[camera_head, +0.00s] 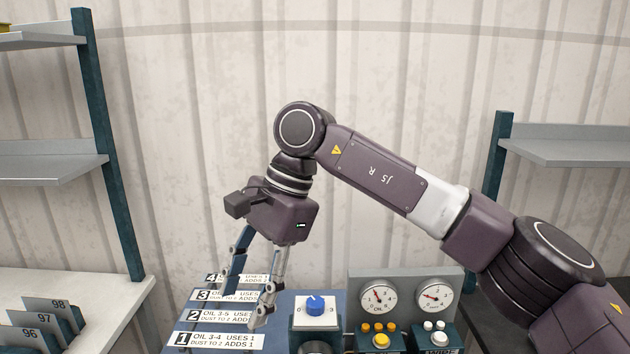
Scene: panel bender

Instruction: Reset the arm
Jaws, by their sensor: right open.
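My right arm (378,175) comes in from the right, bends at an elbow-like joint at the upper middle, and points down. Its right gripper (246,298) hangs over the back of the panel, above the numbered label strips, with its fingers apart and nothing seen between them. I cannot tell whether the fingertips touch the strips. The left gripper does not show.
A blue knob (315,305) on a white plate stands just right of the gripper. Two dials (378,298) and yellow and white buttons are further right. Numbered label strips (222,341) lie below the gripper. Shelves (50,168) stand left and right; numbered holders (48,318) are lower left.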

